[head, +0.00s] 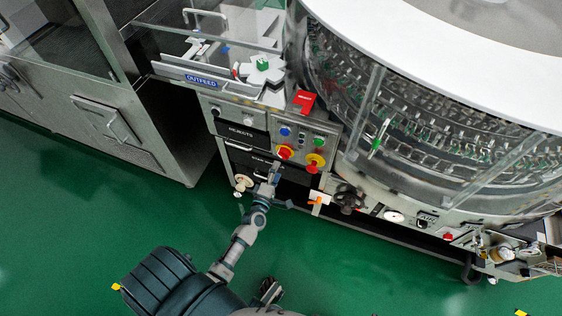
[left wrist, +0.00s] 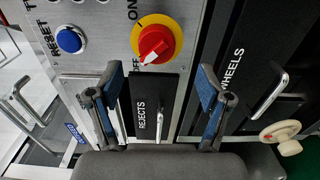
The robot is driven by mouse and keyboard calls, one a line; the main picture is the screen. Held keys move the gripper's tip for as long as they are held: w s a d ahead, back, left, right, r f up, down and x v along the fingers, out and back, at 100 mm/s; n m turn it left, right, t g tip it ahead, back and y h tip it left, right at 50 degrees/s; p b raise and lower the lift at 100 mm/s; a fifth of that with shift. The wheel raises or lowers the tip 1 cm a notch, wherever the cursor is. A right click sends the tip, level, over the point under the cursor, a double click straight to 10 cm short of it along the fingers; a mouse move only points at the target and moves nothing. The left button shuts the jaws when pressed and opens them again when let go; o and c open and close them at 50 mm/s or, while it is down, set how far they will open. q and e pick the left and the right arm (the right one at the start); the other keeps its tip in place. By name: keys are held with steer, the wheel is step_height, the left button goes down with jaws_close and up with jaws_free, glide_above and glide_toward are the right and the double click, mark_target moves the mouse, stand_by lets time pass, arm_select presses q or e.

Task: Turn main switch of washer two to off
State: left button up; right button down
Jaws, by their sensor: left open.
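The main switch is a red knob on a yellow disc on the washer's front panel (head: 284,153). It also shows in the left wrist view (left wrist: 153,42), with ON and OFF printed beside it. My left gripper (head: 275,168) is just below the switch in the head view. In the left wrist view its two blue-padded fingers (left wrist: 158,82) are apart and empty. The knob lies beyond the fingertips, roughly between them, and I see no contact. My right gripper is not recognisable in any view.
A second yellow and red control (head: 315,162) sits right of the switch. A blue button (left wrist: 70,40) marked RESET is left of the knob. Drawer handles (left wrist: 270,95) and a pale handwheel (left wrist: 281,132) stick out nearby. The green floor (head: 60,220) is clear.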

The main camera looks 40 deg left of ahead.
arm_select(q)
steer(key=v, duration=0.5)
steer(key=shift+s+d, duration=0.1)
steer(key=shift+s, duration=0.3)
